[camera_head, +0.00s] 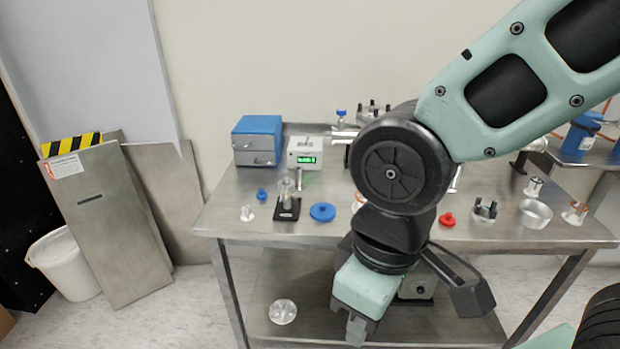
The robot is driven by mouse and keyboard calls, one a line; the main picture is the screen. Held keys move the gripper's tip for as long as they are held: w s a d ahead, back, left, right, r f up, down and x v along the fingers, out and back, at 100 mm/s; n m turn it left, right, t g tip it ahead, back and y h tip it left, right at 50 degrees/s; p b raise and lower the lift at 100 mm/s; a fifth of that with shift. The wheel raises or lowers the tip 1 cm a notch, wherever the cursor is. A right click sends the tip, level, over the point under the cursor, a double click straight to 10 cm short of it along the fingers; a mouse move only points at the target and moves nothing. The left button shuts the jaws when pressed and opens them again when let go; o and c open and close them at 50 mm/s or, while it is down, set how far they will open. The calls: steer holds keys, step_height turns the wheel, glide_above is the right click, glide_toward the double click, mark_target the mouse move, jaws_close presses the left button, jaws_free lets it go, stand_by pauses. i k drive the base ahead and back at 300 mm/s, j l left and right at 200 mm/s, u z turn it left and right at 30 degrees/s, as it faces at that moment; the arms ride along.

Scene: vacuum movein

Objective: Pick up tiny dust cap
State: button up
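Several small parts lie along the front of the steel table (225,217). A tiny blue cap (262,194) stands at the left, and a larger flat blue cap (322,212) lies to its right. A small red cap (447,220) lies right of my arm. I cannot tell which one is the tiny dust cap. My gripper (355,330) points down in front of the table's front edge, below the tabletop in the picture and apart from the caps. Its fingers are seen from one side, so their opening is unclear. My arm hides the middle of the table.
A blue drawer box (257,140) and a white device with a green display (305,152) stand at the back left. A black-based glass fixture (287,208) stands near the front. A metal ring (535,214) lies at right. A clear disc (283,311) lies on the lower shelf.

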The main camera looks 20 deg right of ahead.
mark_target(262, 195)
steer(key=i+j, duration=0.35)
steer(key=i, duration=0.2)
steer(key=i+j, duration=0.4)
steer(key=i, duration=0.2)
steer(key=l+z, duration=0.05)
